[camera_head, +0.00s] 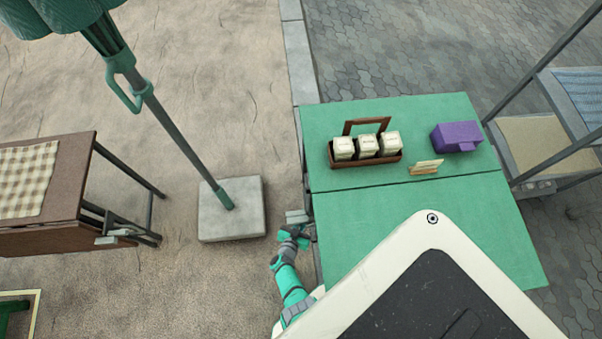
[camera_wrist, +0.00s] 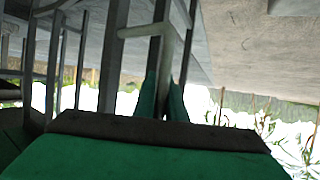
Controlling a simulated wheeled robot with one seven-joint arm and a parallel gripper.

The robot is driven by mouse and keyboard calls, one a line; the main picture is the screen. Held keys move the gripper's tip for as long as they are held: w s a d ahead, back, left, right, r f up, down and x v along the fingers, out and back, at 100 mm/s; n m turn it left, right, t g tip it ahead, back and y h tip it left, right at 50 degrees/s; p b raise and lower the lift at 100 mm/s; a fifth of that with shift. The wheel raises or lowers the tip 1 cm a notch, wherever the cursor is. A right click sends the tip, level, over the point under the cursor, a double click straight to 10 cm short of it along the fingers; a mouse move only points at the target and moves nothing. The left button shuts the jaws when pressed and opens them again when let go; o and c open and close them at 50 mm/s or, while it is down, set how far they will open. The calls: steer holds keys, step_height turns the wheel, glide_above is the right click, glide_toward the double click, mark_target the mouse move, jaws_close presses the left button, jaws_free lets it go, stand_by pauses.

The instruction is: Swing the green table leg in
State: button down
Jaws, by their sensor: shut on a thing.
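The green folding table (camera_head: 410,215) stands at the centre right of the head view, its top flat with a seam across it. My gripper (camera_head: 300,229) is low beside the table's left edge, by a small grey bracket-like part (camera_head: 297,216). In the wrist view my green fingers (camera_wrist: 163,100) are shut on a thin grey metal leg (camera_wrist: 168,48), which passes between them. Other grey bars cross beside it. The tabletop hides most of the green table's legs in the head view, so the leg's full angle cannot be told.
On the tabletop are a brown caddy (camera_head: 367,157) with white containers, a purple box (camera_head: 457,137) and a small card (camera_head: 426,167). A closed green parasol stands in a concrete base (camera_head: 245,224) to the left. A brown table (camera_head: 60,225) is farther left, a stall (camera_head: 540,145) right.

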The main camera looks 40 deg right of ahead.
steer(key=shift+s+d+r+g+h, duration=0.1)
steer(key=shift+d+g+h, duration=0.05)
steer(key=shift+d, duration=0.2)
steer(key=shift+s+d+r+g+h, duration=0.1)
steer(key=shift+d+g+h, duration=0.05)
steer(key=shift+d, duration=0.2)
steer(key=shift+f, duration=0.1)
steer(key=c, duration=1.8)
jaws_free()
steer(key=shift+w+a, duration=0.1)
steer(key=shift+a, duration=0.2)
steer(key=v, duration=1)
steer(key=shift+s+a+r, duration=0.15)
steer(key=shift+s+r, duration=0.05)
steer(key=shift+s, duration=0.05)
